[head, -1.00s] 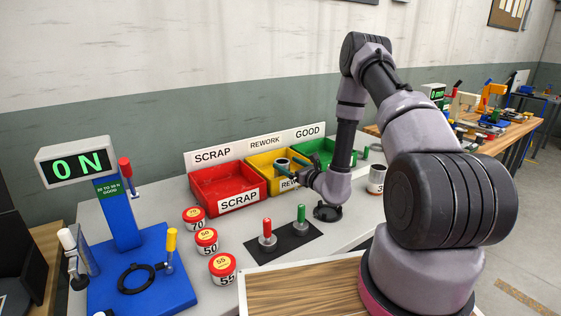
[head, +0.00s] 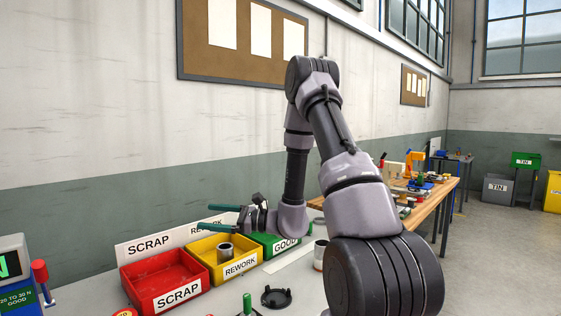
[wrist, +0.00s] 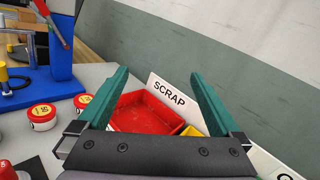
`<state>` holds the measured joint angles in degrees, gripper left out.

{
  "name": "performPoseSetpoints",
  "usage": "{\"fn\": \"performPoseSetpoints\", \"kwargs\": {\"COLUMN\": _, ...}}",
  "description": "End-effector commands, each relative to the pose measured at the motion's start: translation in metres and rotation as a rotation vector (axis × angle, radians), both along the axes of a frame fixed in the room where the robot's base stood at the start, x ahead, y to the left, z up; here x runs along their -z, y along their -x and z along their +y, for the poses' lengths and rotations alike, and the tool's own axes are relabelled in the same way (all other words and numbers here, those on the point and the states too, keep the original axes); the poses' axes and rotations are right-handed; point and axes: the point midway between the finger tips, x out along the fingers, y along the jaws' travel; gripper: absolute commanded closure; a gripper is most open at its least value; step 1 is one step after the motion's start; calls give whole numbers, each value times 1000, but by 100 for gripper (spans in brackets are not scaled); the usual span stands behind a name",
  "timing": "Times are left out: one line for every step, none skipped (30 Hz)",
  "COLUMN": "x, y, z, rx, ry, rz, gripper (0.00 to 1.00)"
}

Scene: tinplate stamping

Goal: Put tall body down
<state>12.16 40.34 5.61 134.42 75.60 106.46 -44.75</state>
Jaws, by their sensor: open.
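A grey metal tin body (head: 225,253), which looks like the tall body, stands upright in the yellow REWORK bin (head: 241,268). My gripper (head: 204,216) is open and empty, raised above the bins and apart from the tin. Its two green fingers are spread in the wrist view (wrist: 159,74), with the red SCRAP bin (wrist: 150,113) beyond them. The tin does not show in the wrist view. The SCRAP bin is left of the yellow bin in the head view.
The green GOOD bin (head: 268,241) is right of the yellow one. Another tin (head: 319,256) stands on the bench to the right, near a black ring-shaped fixture (head: 276,297). Red-lidded tins (wrist: 42,116) and a blue gauge stand (wrist: 30,86) are at left.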

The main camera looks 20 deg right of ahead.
Motion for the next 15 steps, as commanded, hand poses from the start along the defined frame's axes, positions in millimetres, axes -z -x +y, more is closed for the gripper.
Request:
{"fn": "performPoseSetpoints", "kwargs": {"x": -20, "y": 13, "z": 9, "rx": -69, "ry": 41, "rz": -39, "gripper": 0}}
{"fn": "performPoseSetpoints", "kwargs": {"x": -29, "y": 21, "z": 14, "rx": -111, "ry": 67, "rz": -56, "gripper": 0}}
{"fn": "performPoseSetpoints", "kwargs": {"x": -39, "y": 32, "z": 19, "rx": -164, "ry": 103, "rz": -78, "gripper": 0}}
{"fn": "performPoseSetpoints", "kwargs": {"x": -47, "y": 41, "z": 23, "rx": -203, "ry": 133, "rz": -97, "gripper": 0}}
{"fn": "performPoseSetpoints", "kwargs": {"x": -54, "y": 50, "z": 26, "rx": -241, "ry": 163, "rz": -113, "gripper": 0}}
{"fn": "performPoseSetpoints", "kwargs": {"x": -62, "y": 63, "z": 29, "rx": -288, "ry": 206, "rz": -136, "gripper": 0}}
{"fn": "performPoseSetpoints", "kwargs": {"x": -68, "y": 72, "z": 31, "rx": -323, "ry": 240, "rz": -154, "gripper": 0}}
{"fn": "performPoseSetpoints", "kwargs": {"x": -73, "y": 81, "z": 32, "rx": -356, "ry": 275, "rz": -171, "gripper": 0}}
{"fn": "performPoseSetpoints", "kwargs": {"x": -79, "y": 93, "z": 33, "rx": -399, "ry": 324, "rz": -195, "gripper": 0}}
{"fn": "performPoseSetpoints", "kwargs": {"x": -83, "y": 101, "z": 34, "rx": -428, "ry": 362, "rz": -213, "gripper": 0}}
{"fn": "performPoseSetpoints", "kwargs": {"x": -87, "y": 110, "z": 34, "rx": -457, "ry": 402, "rz": -231, "gripper": 0}}
{"fn": "performPoseSetpoints", "kwargs": {"x": -92, "y": 121, "z": 33, "rx": -494, "ry": 456, "rz": -256, "gripper": 0}}
{"fn": "performPoseSetpoints", "kwargs": {"x": -95, "y": 129, "z": 31, "rx": -519, "ry": 496, "rz": -273, "gripper": 0}}
{"fn": "performPoseSetpoints", "kwargs": {"x": -97, "y": 137, "z": 30, "rx": -542, "ry": 537, "rz": -292, "gripper": 0}}
{"fn": "performPoseSetpoints", "kwargs": {"x": -101, "y": 147, "z": 27, "rx": -570, "ry": 596, "rz": -318, "gripper": 0}}
